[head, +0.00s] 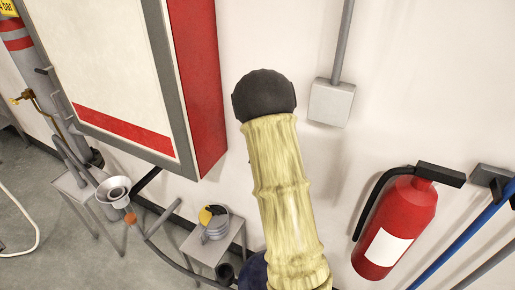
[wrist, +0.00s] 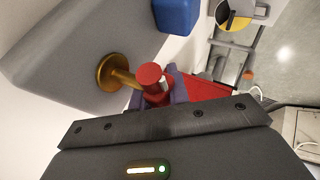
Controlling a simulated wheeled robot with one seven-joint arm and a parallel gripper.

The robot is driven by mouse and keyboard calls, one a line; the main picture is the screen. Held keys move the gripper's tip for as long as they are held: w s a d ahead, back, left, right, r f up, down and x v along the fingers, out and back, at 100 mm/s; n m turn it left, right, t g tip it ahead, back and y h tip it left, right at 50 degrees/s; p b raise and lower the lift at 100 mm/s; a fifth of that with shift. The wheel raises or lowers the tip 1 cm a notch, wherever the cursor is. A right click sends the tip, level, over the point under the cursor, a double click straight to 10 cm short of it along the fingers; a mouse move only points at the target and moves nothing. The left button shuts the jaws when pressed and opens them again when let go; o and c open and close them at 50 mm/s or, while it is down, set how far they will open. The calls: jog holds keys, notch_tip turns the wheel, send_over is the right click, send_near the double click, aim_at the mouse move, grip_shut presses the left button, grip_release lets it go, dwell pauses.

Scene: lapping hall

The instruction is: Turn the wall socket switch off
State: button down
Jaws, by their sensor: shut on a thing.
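In the wrist view a grey box (wrist: 65,50) on the pale wall carries a round brass collar (wrist: 112,72) with a brass stem. A red round-ended knob (wrist: 150,74) sits at the end of the stem. My gripper (wrist: 157,98) has its purplish fingers around the red part, shut on it; the dark gripper body hides their bases. A blue block (wrist: 176,15) sits beside the grey box; whether it is part of the socket, I cannot tell. In the head view my yellow-sleeved arm hides my fingers and the knob. A grey box with a conduit (head: 331,102) shows beside the arm.
A red-sided cabinet (head: 198,80) is left of my arm. A red fire extinguisher (head: 396,226) hangs at right beside a blue pole (head: 465,250). Small stands with a grey funnel (head: 115,192) and a container (head: 215,223) are low left. Bare wall lies above the extinguisher.

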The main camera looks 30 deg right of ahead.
dwell(0.4)
jog(key=c, duration=1.3)
grip_release()
jog(key=shift+c, duration=0.2)
jog(key=shift+r, duration=0.1)
jog(key=p+v, duration=0.2)
jog(key=v, duration=1.5)
jog(key=shift+s, duration=0.15)
jog(key=shift+a, duration=0.1)
